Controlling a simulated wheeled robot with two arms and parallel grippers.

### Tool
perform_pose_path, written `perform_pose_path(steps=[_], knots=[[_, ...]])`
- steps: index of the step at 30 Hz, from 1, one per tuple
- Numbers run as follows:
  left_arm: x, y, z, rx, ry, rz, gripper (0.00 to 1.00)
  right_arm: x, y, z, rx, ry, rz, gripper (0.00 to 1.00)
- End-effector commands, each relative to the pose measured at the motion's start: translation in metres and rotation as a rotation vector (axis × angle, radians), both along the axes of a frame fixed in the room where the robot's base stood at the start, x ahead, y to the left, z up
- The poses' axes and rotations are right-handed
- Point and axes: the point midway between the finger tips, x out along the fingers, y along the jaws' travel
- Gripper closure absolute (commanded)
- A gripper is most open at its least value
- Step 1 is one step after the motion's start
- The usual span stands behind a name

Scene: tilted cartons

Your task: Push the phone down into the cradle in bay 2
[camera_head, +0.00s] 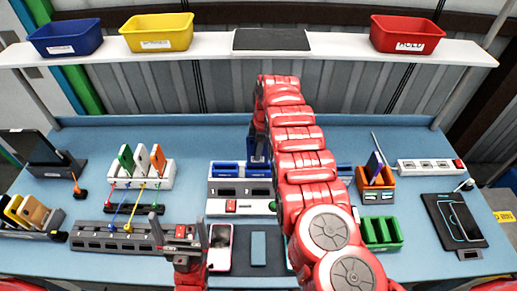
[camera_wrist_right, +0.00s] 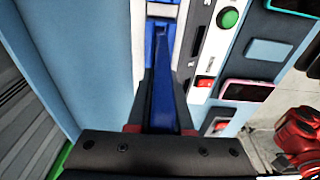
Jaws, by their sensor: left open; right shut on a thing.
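The grey dock (camera_head: 225,188) stands in the middle of the table with blue cradles (camera_head: 228,168) along its top; my right arm covers much of it. My right gripper (camera_wrist_right: 165,105) is shut on a narrow blue slab (camera_wrist_right: 162,75), seen edge-on, which seems to be the phone. In the head view the dark blue piece (camera_head: 258,147) stands upright at the dock's middle cradle. I cannot tell how deep it sits. My left gripper (camera_head: 180,228) is open and empty at the front, left of a pink-edged phone (camera_head: 219,247).
The dock's front panel has a green button (camera_wrist_right: 229,18) and a red switch (camera_wrist_right: 205,83). A grey rail (camera_head: 120,240), a white rack (camera_head: 142,182), an orange holder (camera_head: 376,185) and a green tray (camera_head: 381,234) stand around. Bins sit on the shelf (camera_head: 345,45).

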Motion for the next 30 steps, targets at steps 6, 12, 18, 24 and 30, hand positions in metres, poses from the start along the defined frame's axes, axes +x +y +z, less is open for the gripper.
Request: perform_pose_path(steps=[6,12,18,24,30], knots=[[0.000,0.000,-0.012,0.000,0.000,0.000,0.00,0.001,-0.001,-0.018,0.000,-0.001,-0.002,1.00],[0.000,0.000,-0.020,0.000,0.000,0.000,0.00,0.001,-0.001,-0.033,-0.001,-0.002,-0.002,1.00],[0.000,0.000,-0.024,0.000,0.000,0.000,0.00,0.001,-0.001,-0.041,-0.001,-0.002,-0.002,1.00],[0.000,0.000,-0.024,0.000,0.000,0.000,0.00,0.001,0.000,-0.041,-0.001,-0.002,-0.002,1.00],[0.000,0.000,-0.024,0.000,0.000,0.000,0.00,0.001,-0.001,-0.041,-0.001,-0.001,-0.002,1.00]])
